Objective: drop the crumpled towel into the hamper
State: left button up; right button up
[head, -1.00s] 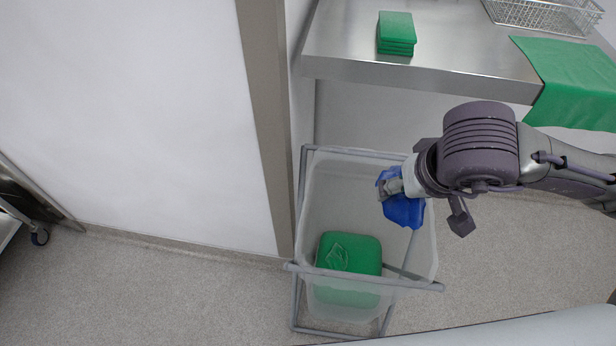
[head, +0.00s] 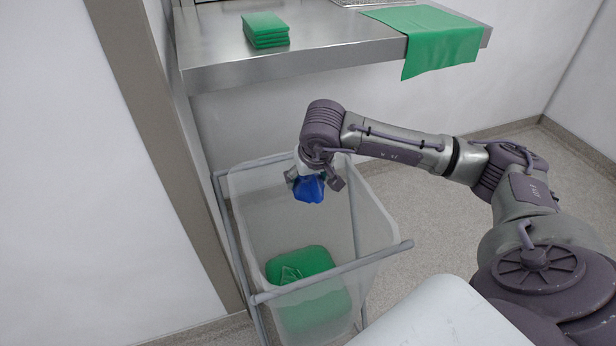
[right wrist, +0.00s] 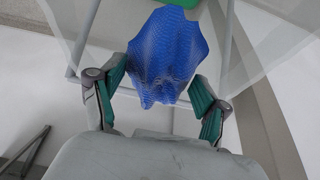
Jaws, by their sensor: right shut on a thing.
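The crumpled blue towel (head: 309,190) hangs from my right gripper (head: 306,178) above the far part of the hamper's opening in the head view. In the right wrist view the towel (right wrist: 168,55) sits between the two green-padded fingers of the right gripper (right wrist: 160,98), which is shut on it. The hamper (head: 375,222) is a translucent bin in a grey tube frame. A green folded cloth (head: 300,265) lies at its bottom. My left gripper is not in view.
A steel counter (head: 330,52) stands behind the hamper, with a stack of green folded cloths (head: 265,30) on it. A green towel (head: 440,45) drapes over its edge. A wall and door post (head: 150,120) stand close at the hamper's left. Open floor lies to the right.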

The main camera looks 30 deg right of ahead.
notch_tip(320, 180, down, 4)
jog(key=shift+r+b, duration=0.2)
jog(key=shift+b, duration=0.6)
jog(key=shift+f, duration=0.6)
jog(key=o, duration=1.2)
